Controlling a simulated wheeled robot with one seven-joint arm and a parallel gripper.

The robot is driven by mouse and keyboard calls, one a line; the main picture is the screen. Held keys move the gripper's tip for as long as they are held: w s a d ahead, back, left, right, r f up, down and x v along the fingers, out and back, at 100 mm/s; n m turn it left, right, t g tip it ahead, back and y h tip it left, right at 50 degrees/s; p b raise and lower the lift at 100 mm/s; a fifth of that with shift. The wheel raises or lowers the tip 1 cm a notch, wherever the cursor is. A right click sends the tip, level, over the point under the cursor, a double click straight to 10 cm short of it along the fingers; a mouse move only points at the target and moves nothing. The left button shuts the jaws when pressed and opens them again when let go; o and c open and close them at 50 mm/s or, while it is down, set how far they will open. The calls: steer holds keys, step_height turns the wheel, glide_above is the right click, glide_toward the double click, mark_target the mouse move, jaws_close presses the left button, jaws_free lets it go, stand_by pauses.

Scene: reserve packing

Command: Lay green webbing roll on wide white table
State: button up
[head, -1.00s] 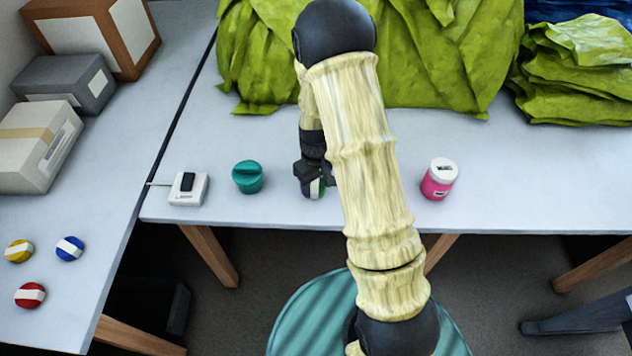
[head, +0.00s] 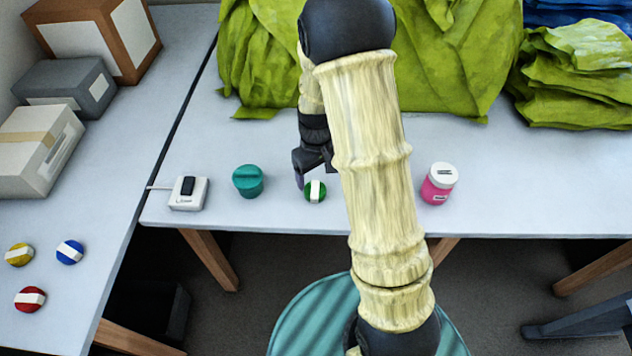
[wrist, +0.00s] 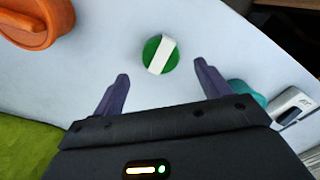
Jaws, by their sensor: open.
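The green webbing roll (head: 315,191), a small green disc with a white band, rests on the white table (head: 500,190) near its front edge. The roll also shows in the wrist view (wrist: 160,55), lying flat on the white surface just beyond the fingertips. My gripper (wrist: 160,70) is open and empty, its two dark fingers spread with the roll centred ahead of the gap. In the head view my gripper (head: 307,172) is just behind and above the roll, partly hidden by my arm.
A teal pot (head: 248,181) and a white switch box (head: 188,192) stand left of the roll; a pink jar (head: 439,184) stands right. An orange object (wrist: 35,22) shows in the wrist view. Green fabric (head: 450,60) covers the back. Several rolls and boxes occupy the left table (head: 110,150).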

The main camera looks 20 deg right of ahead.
mark_target(317, 192)
step_height(317, 192, up, 6)
steer(key=shift+f, duration=0.15)
stand_by(0.6)
steer(key=s+r+m+t, duration=0.1)
steer(key=s+r+m, duration=0.1)
steer(key=s, duration=0.4)
steer(key=s+r+m+t, duration=0.1)
steer(key=s+r+m, duration=0.1)
steer(key=s, duration=0.5)
steer(key=shift+s+r+t, duration=0.15)
steer(key=shift+r+t, duration=0.15)
steer(key=shift+r, duration=0.55)
